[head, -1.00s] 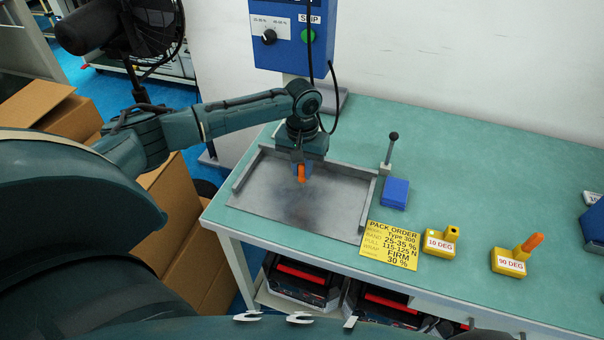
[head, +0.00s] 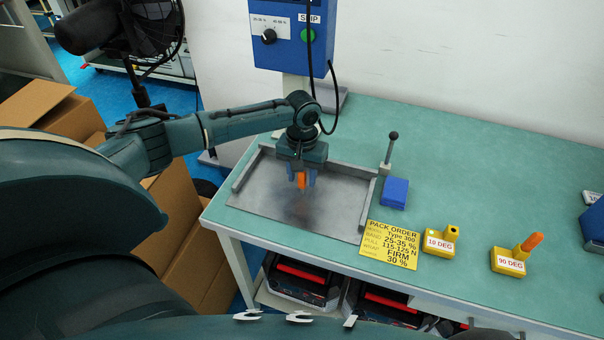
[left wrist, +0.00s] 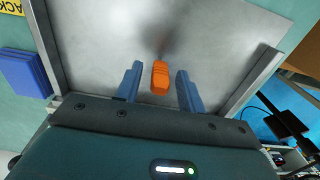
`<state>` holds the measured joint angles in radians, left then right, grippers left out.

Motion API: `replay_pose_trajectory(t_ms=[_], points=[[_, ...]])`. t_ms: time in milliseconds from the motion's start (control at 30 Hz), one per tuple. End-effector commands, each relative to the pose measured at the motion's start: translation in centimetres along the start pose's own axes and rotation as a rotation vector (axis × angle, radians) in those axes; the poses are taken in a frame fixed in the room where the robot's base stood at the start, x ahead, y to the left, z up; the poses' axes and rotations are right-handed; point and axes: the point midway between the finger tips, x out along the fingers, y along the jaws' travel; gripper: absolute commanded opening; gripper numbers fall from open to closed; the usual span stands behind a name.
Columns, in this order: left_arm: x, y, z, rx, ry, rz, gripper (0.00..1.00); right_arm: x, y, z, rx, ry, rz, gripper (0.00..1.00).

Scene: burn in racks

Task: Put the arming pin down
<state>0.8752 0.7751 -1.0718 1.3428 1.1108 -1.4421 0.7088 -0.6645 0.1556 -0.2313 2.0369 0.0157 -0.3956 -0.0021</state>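The arming pin, an orange ribbed piece (head: 301,181), is between the fingers of my left gripper (head: 302,178), over the grey metal tray (head: 265,199). In the left wrist view the orange pin (left wrist: 160,78) has a visible gap on each side to the blue fingers of the left gripper (left wrist: 158,90), so the gripper is open around it. I cannot tell whether the pin touches the tray; its lower end is hidden. My right gripper is not in view.
Right of the tray are a blue block (head: 395,193), a small lever (head: 390,150), a yellow pack order card (head: 389,245), a 10 DEG holder (head: 441,241) and a 90 DEG holder (head: 509,262) with an orange-handled piece. A blue control box (head: 290,38) stands behind. The green table's back right is clear.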

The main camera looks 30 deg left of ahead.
Motion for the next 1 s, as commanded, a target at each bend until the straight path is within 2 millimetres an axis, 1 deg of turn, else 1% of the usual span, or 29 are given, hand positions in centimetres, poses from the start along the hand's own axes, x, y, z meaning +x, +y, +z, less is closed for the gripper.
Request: replay_pose_trajectory(t_ms=[67, 167, 267, 500, 600, 700, 800, 1000], points=[[-0.2, 0.0, 0.0, 0.000, 0.001, 0.000, 0.39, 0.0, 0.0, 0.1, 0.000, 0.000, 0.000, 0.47], [-1.1, 0.0, -0.1, -0.001, 0.003, 0.001, 0.39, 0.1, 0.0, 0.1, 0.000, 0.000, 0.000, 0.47], [-2.8, 0.0, -0.1, 0.000, 0.004, 0.002, 0.39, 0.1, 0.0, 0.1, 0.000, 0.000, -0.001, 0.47], [-8.0, 0.0, -0.1, 0.001, 0.004, 0.001, 0.39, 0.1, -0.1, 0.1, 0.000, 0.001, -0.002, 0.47], [-9.8, 0.0, -0.1, 0.000, 0.004, 0.002, 0.39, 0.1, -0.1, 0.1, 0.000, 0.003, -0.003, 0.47], [-11.2, 0.0, -0.1, -0.001, 0.002, 0.001, 0.39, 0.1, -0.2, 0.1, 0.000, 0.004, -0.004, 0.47], [-12.0, 0.0, -0.1, -0.001, 0.002, 0.001, 0.39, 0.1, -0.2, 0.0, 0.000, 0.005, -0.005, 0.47], [-12.4, 0.0, 0.0, -0.001, -0.001, 0.000, 0.39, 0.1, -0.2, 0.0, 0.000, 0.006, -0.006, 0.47]])
